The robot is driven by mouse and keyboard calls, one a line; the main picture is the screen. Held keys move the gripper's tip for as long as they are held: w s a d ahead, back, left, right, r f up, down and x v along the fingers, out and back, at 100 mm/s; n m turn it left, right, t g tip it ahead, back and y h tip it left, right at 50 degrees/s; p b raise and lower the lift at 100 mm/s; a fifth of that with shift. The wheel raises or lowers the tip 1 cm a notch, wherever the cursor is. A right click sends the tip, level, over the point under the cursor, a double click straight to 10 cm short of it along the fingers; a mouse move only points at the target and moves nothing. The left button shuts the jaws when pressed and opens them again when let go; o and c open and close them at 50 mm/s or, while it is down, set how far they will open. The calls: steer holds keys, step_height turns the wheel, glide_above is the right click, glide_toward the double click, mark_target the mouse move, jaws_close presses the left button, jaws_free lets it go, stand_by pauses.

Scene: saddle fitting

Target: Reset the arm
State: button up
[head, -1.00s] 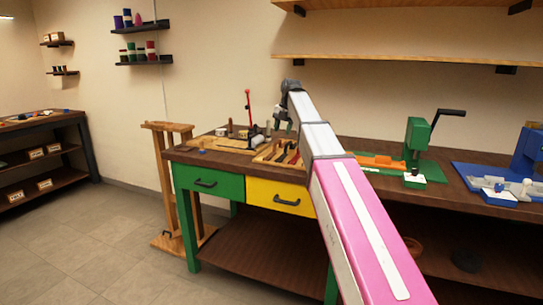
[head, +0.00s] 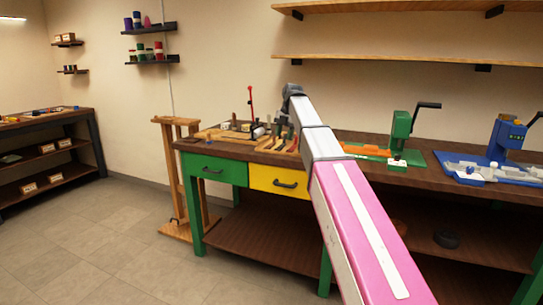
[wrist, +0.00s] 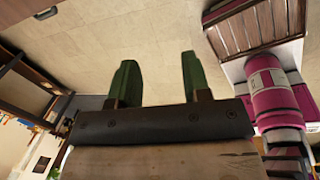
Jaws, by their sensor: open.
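My arm reaches forward over the bench in the head view, with its pink link nearest. My gripper (head: 281,120) is at its far end, in front of the wall and near the tools on the bench. In the wrist view my gripper (wrist: 158,82) shows two green fingers standing well apart. Nothing is between them, only the tiled floor behind.
The workbench (head: 222,257) has a green drawer (head: 212,170) and a yellow drawer (head: 279,182). A green press (head: 400,128) and a blue machine (head: 502,137) stand on it. A wooden stand (head: 170,170) is at its left. Floor (head: 110,225) at left is clear.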

steer(key=s+d+f+m, duration=0.3)
steer(key=s+f+m, duration=0.15)
steer(key=f, duration=0.45)
steer(key=s+d+f+m+h, duration=0.1)
steer(key=s+d+f+m, duration=0.1)
steer(key=s+f+m, duration=0.5)
steer(key=s+d+f+m, duration=0.1)
steer(key=d+f+m, duration=0.25)
steer(key=f, duration=0.75)
steer(key=s+d+f+m, duration=0.2)
steer(key=s+f+m, duration=0.5)
steer(key=s+f, duration=0.1)
steer(key=s+d+f+m+h, duration=0.1)
steer(key=s+d+f+m, duration=0.2)
steer(key=s+f+m, duration=0.4)
steer(key=s+f, duration=0.1)
steer(key=s, duration=0.2)
steer(key=shift+s+m+g, duration=0.2)
steer(key=shift+m+g, duration=0.2)
